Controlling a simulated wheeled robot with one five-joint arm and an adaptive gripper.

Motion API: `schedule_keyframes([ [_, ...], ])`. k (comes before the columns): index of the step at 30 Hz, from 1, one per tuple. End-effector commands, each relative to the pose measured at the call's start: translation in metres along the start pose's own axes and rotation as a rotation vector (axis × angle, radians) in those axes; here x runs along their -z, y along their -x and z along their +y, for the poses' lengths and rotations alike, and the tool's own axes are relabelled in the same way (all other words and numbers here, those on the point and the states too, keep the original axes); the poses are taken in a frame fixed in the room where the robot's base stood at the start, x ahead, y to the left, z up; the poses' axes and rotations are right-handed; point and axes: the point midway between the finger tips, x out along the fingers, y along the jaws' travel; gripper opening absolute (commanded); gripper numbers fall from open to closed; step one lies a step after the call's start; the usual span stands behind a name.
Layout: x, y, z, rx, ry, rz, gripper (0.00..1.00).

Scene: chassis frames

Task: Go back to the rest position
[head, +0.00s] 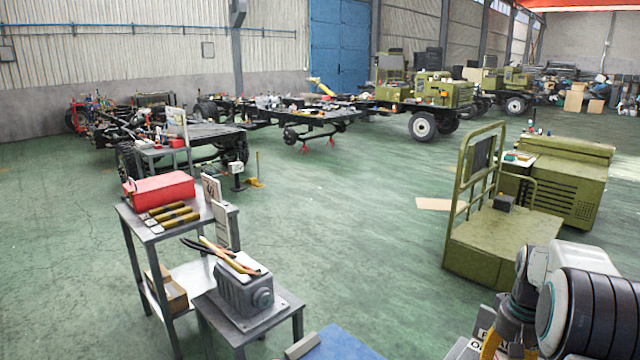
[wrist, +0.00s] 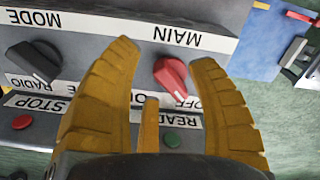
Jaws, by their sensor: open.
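My gripper (wrist: 160,95) is open in the wrist view, its yellow fingers spread in front of a grey control panel (wrist: 110,55). A red rotary knob (wrist: 172,75) under the label MAIN shows between the fingers, nearer the right one; I cannot tell whether a finger touches it. A black knob (wrist: 35,62) labelled MODE is at the left. In the head view my arm is at the lower right, and its yellow gripper part (head: 512,325) is near the bottom edge, partly hidden by the arm.
A metal work table (head: 135,225) with a red toolbox (head: 160,188) stands at the left, with a smaller stand (head: 290,312) holding a grey motor-like unit (head: 243,290). A green wheeled platform (head: 490,245) is at the right. Open green floor (head: 340,215) lies between them.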

Motion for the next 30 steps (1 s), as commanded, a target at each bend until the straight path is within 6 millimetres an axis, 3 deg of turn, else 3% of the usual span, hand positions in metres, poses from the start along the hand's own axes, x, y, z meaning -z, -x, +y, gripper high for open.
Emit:
schedule_keyframes([
  [8, -0.098, 0.005, -0.032, 0.0, -0.032, -0.012, 0.53],
  [18, -0.221, 0.025, -0.074, 0.002, 0.124, 0.054, 0.53],
  [24, -0.262, 0.038, -0.088, 0.015, 0.232, 0.156, 0.53],
  [30, -0.271, 0.064, -0.103, 0.046, 0.323, 0.302, 0.53],
])
